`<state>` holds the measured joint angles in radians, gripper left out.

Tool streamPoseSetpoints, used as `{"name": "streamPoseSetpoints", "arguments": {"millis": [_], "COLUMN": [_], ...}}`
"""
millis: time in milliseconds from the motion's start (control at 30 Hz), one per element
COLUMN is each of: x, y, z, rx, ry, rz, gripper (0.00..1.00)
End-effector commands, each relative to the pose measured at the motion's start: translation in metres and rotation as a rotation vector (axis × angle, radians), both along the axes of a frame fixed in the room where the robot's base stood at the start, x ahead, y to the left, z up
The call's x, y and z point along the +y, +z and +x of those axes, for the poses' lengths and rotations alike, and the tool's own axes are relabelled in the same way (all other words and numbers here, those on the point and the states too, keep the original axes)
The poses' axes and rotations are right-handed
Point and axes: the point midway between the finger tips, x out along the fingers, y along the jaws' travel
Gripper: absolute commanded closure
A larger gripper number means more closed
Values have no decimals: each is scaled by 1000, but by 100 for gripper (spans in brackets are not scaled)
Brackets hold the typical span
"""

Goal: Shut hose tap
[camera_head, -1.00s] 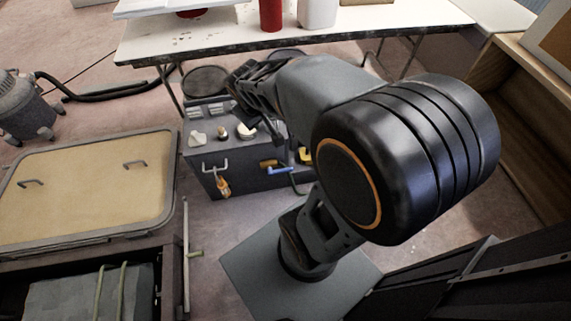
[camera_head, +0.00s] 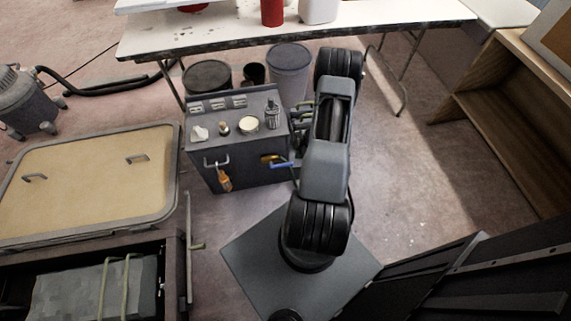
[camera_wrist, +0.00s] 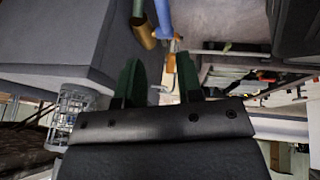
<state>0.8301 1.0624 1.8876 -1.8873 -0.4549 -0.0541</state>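The hose tap shows on the front of a grey cabinet (camera_head: 234,178) in the head view, with a brass body (camera_head: 268,158) and a blue lever (camera_head: 282,164) pointing right. In the wrist view, the blue lever (camera_wrist: 164,16) and brass body (camera_wrist: 143,30) are at the top, beyond the fingertips and partly cut off by the frame edge. My gripper (camera_wrist: 158,75) has two dark green fingers standing apart with nothing between them. It is apart from the tap. In the head view my arm stands just right of the cabinet and hides most of the gripper.
A caged lantern (camera_head: 272,115) and small items stand on the cabinet top. An orange-handled tool (camera_head: 224,180) hangs at its front. Buckets (camera_head: 289,72) stand behind, under a white table (camera_head: 350,25). A beige hatch panel (camera_head: 85,185) lies left. Floor right of my arm is clear.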

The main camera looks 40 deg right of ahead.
Motion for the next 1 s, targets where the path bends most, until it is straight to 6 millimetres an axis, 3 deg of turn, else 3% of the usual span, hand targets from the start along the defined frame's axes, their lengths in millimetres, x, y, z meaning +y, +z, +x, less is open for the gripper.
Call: {"name": "streamPoseSetpoints", "arguments": {"millis": [600, 1000], "x": [30, 37], "y": [-100, -125], "z": [31, 41], "rx": [3, 2], "ry": [11, 8], "rz": [10, 9], "gripper": [66, 66]}}
